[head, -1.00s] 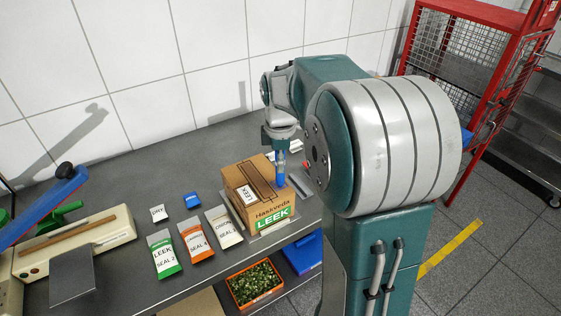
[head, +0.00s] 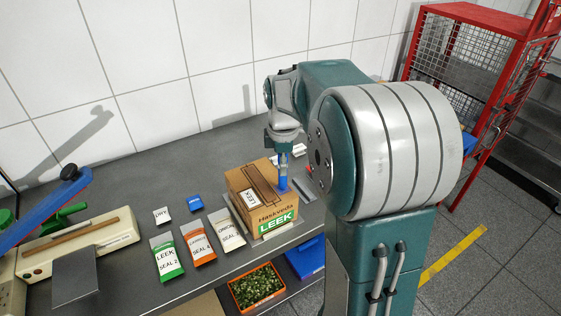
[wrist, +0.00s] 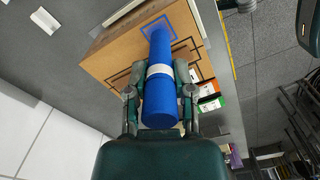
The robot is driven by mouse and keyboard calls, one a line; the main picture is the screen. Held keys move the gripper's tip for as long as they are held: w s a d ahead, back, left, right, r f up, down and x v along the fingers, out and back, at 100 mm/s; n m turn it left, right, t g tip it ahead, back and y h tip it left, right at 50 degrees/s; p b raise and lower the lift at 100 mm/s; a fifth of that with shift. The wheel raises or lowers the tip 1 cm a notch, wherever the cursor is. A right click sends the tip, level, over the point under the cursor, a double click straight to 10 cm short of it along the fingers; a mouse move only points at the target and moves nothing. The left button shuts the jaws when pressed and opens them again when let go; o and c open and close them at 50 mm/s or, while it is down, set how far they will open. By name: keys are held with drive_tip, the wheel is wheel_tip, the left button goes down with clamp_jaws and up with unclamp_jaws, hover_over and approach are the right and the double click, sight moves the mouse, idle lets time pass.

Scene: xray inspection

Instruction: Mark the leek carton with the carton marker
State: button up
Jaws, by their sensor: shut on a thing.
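The leek carton (head: 262,205) is a brown box with a green LEEK label, standing on the metal table. My gripper (head: 284,150) points down over its right side and is shut on the blue carton marker (head: 283,178). In the wrist view the marker (wrist: 161,75) is a blue cylinder with a white band, between the fingers of my gripper (wrist: 160,85). Its far end is at the carton top (wrist: 115,62), by a blue square outline there; whether it touches is hard to tell.
Pouches labelled leek (head: 166,258), carrot (head: 198,242) and onion (head: 226,229) lie left of the carton. A sealer with a blue lever (head: 45,205) stands further left. An orange crate of chopped greens (head: 256,287) and a blue bin (head: 306,258) sit below.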

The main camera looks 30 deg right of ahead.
drive_tip(key=shift+s, duration=0.5)
drive_tip(key=shift+w, duration=0.1)
drive_tip(key=shift+w, duration=1)
drive_tip(key=shift+r, duration=3.5)
drive_tip(key=shift+s, duration=0.1)
